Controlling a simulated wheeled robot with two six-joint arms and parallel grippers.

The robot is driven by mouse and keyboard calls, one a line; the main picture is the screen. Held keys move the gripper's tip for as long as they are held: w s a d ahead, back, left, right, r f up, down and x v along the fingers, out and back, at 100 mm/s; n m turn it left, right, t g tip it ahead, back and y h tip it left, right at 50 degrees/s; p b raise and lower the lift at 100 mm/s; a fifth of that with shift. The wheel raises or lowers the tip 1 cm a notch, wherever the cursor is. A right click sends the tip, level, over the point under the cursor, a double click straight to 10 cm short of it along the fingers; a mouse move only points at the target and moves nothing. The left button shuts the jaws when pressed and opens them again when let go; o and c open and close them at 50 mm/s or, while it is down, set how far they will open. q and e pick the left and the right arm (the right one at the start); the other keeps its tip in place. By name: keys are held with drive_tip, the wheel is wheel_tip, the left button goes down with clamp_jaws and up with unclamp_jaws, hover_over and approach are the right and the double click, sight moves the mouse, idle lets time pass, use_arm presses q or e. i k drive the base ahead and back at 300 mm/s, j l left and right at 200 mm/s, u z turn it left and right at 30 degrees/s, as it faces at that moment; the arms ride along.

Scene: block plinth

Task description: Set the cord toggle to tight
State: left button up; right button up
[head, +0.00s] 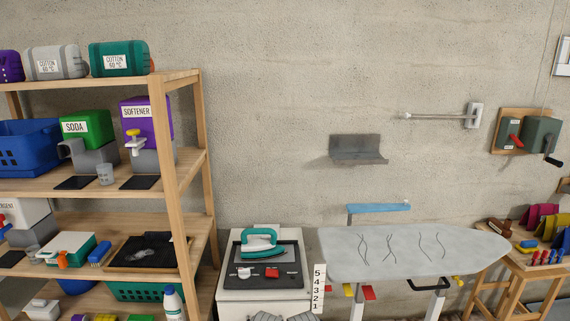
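No part is plainly marked as the cord toggle. A red lever (515,141) sits on a wooden wall board (509,116) at the far right, with a small white label beside it that is too small to read. Next to it is a dark green box (541,134) with a black crank handle (553,158). A thin cord runs up the wall above this box. I cannot tell whether the lever is the toggle or which setting it is at. Neither of my grippers shows in the head view.
A grey ironing board (470,250) stands in front of the wall, below the lever. A small wooden table (522,268) with coloured items is at right. A white cabinet (237,302) with a teal iron (260,243) is at centre. A wooden shelf (188,190) fills the left.

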sight(461, 283)
drive_tip(key=i+l+z, duration=0.15)
drive_tip(key=l+z, duration=0.15)
drive_tip(key=l, duration=0.15)
drive_tip(key=i+l+z, duration=0.45)
drive_tip(key=l+z, duration=0.2)
drive_tip(key=l, duration=0.15)
